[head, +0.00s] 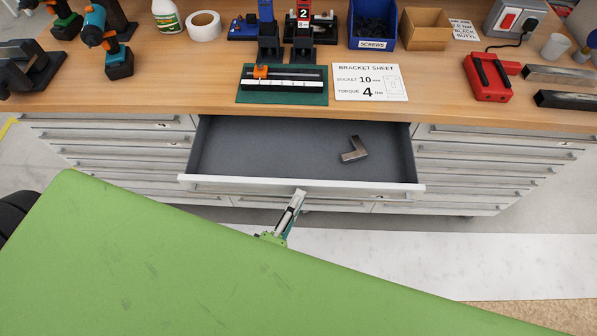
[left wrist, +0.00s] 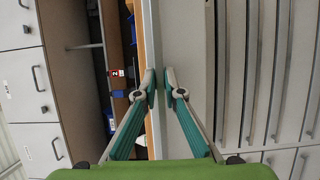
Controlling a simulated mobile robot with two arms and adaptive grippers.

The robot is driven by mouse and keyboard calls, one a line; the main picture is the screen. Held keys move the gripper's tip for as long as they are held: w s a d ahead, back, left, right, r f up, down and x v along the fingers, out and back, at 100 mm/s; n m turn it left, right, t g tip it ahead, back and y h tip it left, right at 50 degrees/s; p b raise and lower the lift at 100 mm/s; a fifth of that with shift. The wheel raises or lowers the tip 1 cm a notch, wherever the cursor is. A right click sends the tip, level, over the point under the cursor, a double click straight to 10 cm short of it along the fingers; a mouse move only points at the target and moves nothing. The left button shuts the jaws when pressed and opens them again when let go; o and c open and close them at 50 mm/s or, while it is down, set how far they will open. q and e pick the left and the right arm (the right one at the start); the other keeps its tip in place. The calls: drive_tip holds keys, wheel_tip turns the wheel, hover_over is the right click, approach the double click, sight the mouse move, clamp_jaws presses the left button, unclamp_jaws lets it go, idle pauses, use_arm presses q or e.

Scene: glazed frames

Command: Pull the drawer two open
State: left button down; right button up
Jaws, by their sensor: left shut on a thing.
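The drawer (head: 301,186) under the middle of the bench stands pulled well out, its grey inside showing in the head view. An L-shaped metal bracket (head: 354,150) lies in its right part. My left gripper (head: 299,196) is at the middle of the drawer's front, shut on its handle. The left wrist view shows the teal fingers (left wrist: 161,84) close together at the drawer front; the handle between them is mostly hidden. I cannot read a number on this drawer. My right gripper is not in view.
Shut drawers flank it left (head: 125,145) and right (head: 480,160). The bench top (head: 190,80) above carries a bracket sheet (head: 370,82), a green mat (head: 300,98), a red stand marked 2 (head: 303,14), a blue screw bin (head: 372,28) and drills. Floor in front of the right drawers is clear.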

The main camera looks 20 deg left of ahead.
use_arm(q)
drive_tip(key=s, duration=0.1)
drive_tip(key=s+d, duration=0.1)
drive_tip(key=s, duration=0.3)
drive_tip(key=shift+s+d, duration=0.2)
drive_tip(key=shift+d, duration=0.1)
drive_tip(key=c, duration=2.4)
unclamp_jaws()
drive_tip(key=s+a, duration=0.1)
drive_tip(key=s, duration=1.1)
drive_tip(key=shift+a, duration=0.2)
